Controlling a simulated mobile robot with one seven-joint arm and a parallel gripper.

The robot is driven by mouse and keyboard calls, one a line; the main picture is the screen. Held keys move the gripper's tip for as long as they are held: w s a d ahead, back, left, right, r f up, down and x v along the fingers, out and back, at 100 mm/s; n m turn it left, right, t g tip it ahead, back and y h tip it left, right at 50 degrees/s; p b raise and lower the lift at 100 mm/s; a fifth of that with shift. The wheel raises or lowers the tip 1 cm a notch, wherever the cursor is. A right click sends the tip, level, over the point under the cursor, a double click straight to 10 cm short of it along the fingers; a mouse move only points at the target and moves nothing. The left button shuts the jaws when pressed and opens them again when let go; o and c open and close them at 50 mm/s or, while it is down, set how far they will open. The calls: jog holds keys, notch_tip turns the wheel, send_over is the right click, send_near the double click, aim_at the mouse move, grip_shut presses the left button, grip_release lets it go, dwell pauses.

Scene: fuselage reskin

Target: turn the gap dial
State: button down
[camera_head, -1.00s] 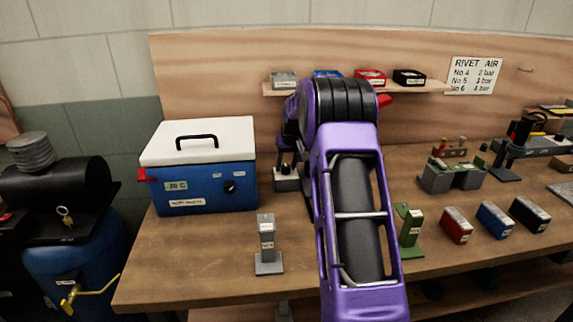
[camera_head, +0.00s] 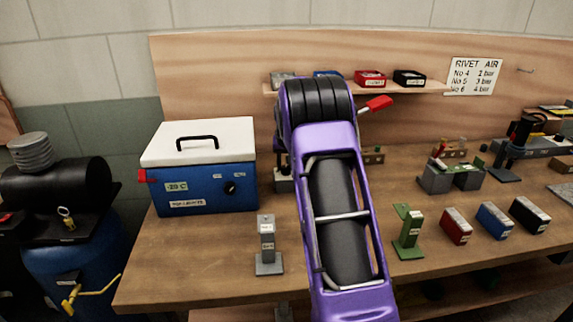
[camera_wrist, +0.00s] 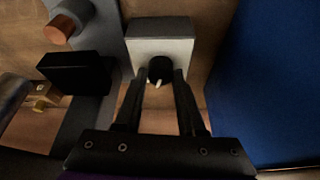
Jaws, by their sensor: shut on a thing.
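The gap dial (camera_wrist: 160,66) is a small round black knob with a white pointer mark, on the face of a pale grey block (camera_wrist: 160,33) in the wrist view. My gripper (camera_wrist: 160,82) has its two dark fingers closed in on the knob from both sides, and its pointer shows between the fingertips. In the head view my purple arm hides the gripper and the dial. Only part of the grey block's machine shows left of the arm, as a pale base (camera_head: 284,182). A red lever handle (camera_head: 376,103) sticks out right of my arm.
A blue cooler box (camera_head: 205,187) with a white lid stands close by on the left; its blue side (camera_wrist: 275,80) fills the right of the wrist view. A small grey stand (camera_head: 268,245), a green stand (camera_head: 408,235) and several coloured boxes are on the bench.

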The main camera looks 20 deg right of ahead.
jog(key=m+h, duration=0.1)
jog(key=m, duration=0.1)
jog(key=m+g+p, duration=0.1)
jog(key=m, duration=0.2)
jog(key=shift+a+m+h, duration=0.15)
jog(key=shift+m+h, duration=0.15)
jog(key=shift+h, duration=0.1)
dwell(0.4)
jog(key=c, duration=0.5)
grip_release()
jog(key=shift+r, duration=0.1)
jog(key=v, duration=1.7)
jog(key=shift+w+a+g+p, duration=0.25)
jog(key=shift+w+g+p, duration=0.05)
jog(key=shift+p, duration=0.05)
jog(key=shift+r, duration=0.1)
